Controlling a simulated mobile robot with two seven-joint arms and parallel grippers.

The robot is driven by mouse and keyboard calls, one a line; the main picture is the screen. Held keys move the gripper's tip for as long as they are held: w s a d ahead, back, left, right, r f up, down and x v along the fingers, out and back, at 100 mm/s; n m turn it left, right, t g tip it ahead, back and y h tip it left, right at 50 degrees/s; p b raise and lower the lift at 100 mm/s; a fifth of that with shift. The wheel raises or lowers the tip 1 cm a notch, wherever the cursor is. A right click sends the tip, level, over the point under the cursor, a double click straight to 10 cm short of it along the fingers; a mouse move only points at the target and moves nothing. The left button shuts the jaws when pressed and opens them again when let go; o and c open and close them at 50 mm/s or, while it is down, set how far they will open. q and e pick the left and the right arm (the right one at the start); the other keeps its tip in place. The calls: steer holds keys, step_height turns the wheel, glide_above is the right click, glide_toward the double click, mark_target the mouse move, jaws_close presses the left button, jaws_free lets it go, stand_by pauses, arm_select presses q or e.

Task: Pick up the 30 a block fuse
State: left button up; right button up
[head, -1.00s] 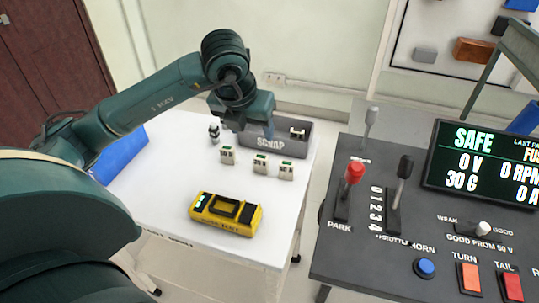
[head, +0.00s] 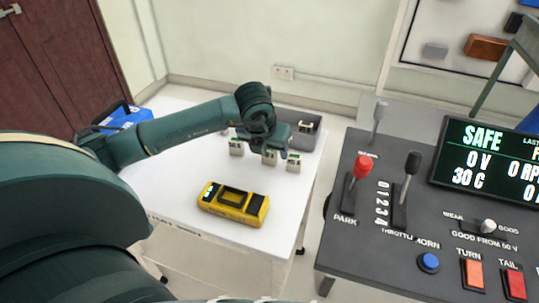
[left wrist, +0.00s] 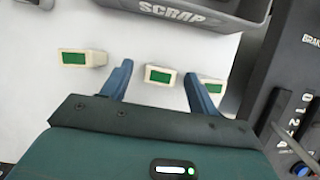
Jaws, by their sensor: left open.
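Three small pale block fuses with green tops stand in a row on the white table: a left one (head: 236,148), a middle one (head: 270,158) and a right one (head: 293,163). Their ratings are too small to read surely. My left gripper (head: 268,151) is low over the row and partly hides the middle fuse. In the left wrist view its two blue fingers (left wrist: 158,69) are open, with the middle fuse (left wrist: 158,75) between them. The left fuse (left wrist: 82,58) lies outside the left finger, and the right fuse (left wrist: 213,85) is close by the right finger. My right gripper is not in view.
A grey scrap bin (head: 303,125) stands behind the fuses; its label shows in the wrist view (left wrist: 180,12). A yellow meter (head: 233,203) lies in front. A blue case (head: 123,116) is at the left. The dark control console (head: 375,235) stands to the right.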

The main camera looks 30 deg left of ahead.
arm_select(q)
steer(key=c, duration=1.1)
steer(key=shift+r, duration=0.1)
